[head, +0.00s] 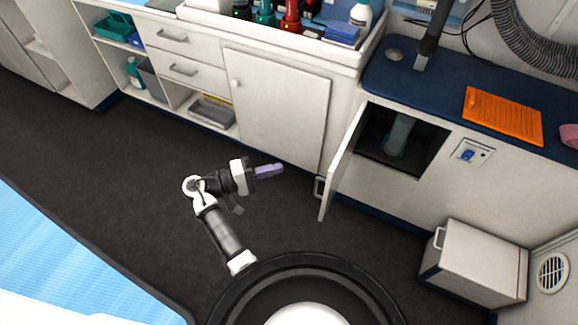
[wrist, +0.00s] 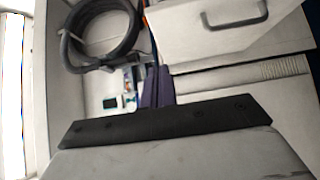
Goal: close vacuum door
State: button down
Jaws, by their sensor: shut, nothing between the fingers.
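The vacuum door (head: 341,164) is a white panel standing open on the left side of a dark compartment (head: 399,142) in the right cabinet. Its handle (head: 319,187) is on the door's free edge, near the bottom. A grey-green object stands inside the compartment; the rest of the inside is dark. My gripper (head: 270,170) is shut and empty, above the floor to the left of the door and apart from it. In the wrist view my purple fingers (wrist: 158,86) show together at the middle. I cannot tell whether the vacuum door is in the wrist view.
A white box (head: 474,264) with a handle stands on the floor at the right. A closed white cabinet door (head: 274,106) and drawers line the back. An orange clipboard (head: 503,116) lies on the blue counter. Dark floor (head: 110,165) is clear at left. The wrist view shows a coiled hose (wrist: 101,35).

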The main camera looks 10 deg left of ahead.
jog(key=p, duration=0.2)
send_near(336, 162)
jog(key=w+f, duration=0.1)
jog(key=w, duration=0.3)
jog(key=shift+s+d+f+p, duration=0.15)
jog(key=shift+d+p, duration=0.4)
jog(key=shift+d, duration=0.55)
jog(key=shift+s+d+f+p, duration=0.1)
jog(key=shift+d+p, duration=0.4)
jog(key=shift+d, duration=0.6)
